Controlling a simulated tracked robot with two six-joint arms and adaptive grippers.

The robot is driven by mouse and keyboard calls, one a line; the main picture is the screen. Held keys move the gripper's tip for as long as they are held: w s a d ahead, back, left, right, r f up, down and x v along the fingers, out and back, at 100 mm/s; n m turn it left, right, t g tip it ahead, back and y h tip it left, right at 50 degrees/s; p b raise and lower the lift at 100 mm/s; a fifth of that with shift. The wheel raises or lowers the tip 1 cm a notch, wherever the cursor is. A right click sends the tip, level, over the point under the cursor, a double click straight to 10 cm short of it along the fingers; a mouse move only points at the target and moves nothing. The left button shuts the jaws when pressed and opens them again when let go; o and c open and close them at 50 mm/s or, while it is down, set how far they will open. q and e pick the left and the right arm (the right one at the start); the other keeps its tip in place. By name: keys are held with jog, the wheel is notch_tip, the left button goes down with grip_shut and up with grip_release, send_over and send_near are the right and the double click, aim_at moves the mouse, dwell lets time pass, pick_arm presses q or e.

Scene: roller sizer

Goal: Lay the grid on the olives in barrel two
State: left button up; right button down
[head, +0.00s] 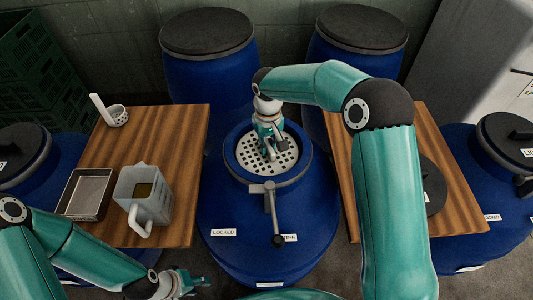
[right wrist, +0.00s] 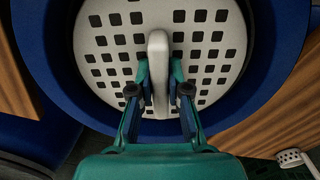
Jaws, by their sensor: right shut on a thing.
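The pale round grid (head: 285,162) with square holes sits within the mouth of the open blue barrel (head: 240,215) in the middle. It looks about level. My right gripper (head: 270,152) is shut on the grid's upright handle (right wrist: 158,75), which stands between its fingers in the right wrist view. The blue rim (right wrist: 75,95) surrounds the grid there. No olives show; the grid covers what is below, and I cannot tell whether it touches them. My left gripper (head: 185,285) is low at the bottom left, away from the barrel; its finger opening is unclear.
A lever (head: 271,210) stands on the barrel's front, between labels reading LOCKED and FREE. The left wooden table (head: 160,125) holds a jug (head: 145,195), a metal tray (head: 85,193) and a white ladle (head: 117,115). A dark lid (head: 433,187) lies on the right table (head: 455,215).

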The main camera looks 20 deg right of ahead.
aim_at(268, 144)
notch_tip(268, 144, down, 4)
jog(key=shift+p, duration=0.35)
jog(key=shift+f, duration=0.15)
jog(key=c, duration=1.1)
grip_release()
jog(key=shift+c, duration=0.2)
notch_tip(268, 144, up, 12)
jog(key=shift+r+b, duration=0.1)
jog(key=shift+b, duration=0.6)
